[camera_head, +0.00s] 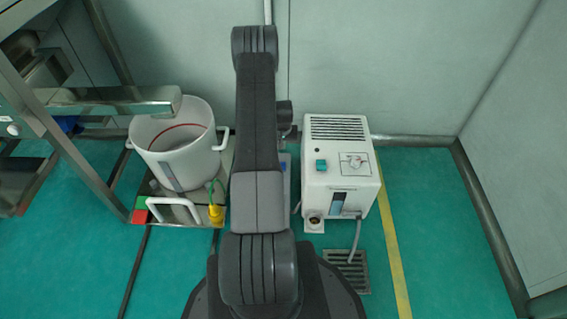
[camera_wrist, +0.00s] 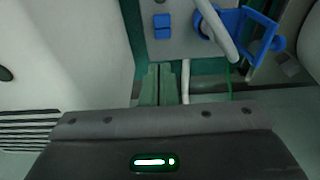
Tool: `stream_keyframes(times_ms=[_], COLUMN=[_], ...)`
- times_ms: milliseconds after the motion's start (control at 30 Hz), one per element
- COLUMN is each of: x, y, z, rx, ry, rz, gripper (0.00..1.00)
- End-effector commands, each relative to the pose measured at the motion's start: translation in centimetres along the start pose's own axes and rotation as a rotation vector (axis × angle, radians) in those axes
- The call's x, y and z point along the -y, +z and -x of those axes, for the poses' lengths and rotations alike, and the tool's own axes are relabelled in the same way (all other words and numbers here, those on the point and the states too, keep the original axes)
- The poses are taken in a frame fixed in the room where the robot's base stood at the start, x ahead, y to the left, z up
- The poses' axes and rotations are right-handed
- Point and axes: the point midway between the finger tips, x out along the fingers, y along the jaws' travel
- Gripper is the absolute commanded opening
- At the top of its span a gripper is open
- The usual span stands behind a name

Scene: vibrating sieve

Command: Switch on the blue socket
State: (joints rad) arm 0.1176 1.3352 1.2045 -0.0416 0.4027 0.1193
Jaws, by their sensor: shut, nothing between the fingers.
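In the wrist view, a small blue two-part block (camera_wrist: 162,33), which looks like a rocker switch, sits on a light grey panel (camera_wrist: 183,45) at the top centre. To its right is a blue open frame or bracket (camera_wrist: 262,18), perhaps part of the blue socket; I cannot tell for sure. A pale cable or tube (camera_wrist: 213,27) crosses in front of it. My gripper (camera_wrist: 160,67) shows as two greenish fingers, shut and empty, below the blue block and apart from it in the picture. In the head view, my arm hides the gripper and most of the panel.
A white bucket (camera_head: 172,160) stands left, by a metal frame (camera_head: 60,140). A floor grate (camera_head: 347,268) lies before the box. The green floor is clear at right.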

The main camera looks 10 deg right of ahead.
Motion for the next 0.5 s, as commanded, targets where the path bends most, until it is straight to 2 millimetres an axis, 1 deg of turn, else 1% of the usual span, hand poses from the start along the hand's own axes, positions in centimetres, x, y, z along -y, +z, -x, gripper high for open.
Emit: stream_keyframes(times_ms=[133,233,367,500], x=[0.0,0.0,0.0,0.0], y=[0.1,0.2,0.2,0.2], z=[-0.7,-2.1,-4.7,-7.9], rx=[0.001,0.003,0.003,0.002], ry=[0.0,0.0,0.0,0.0], rz=[0.0,0.0,0.0,0.0], gripper=[0.0,0.0,0.0,0.0])
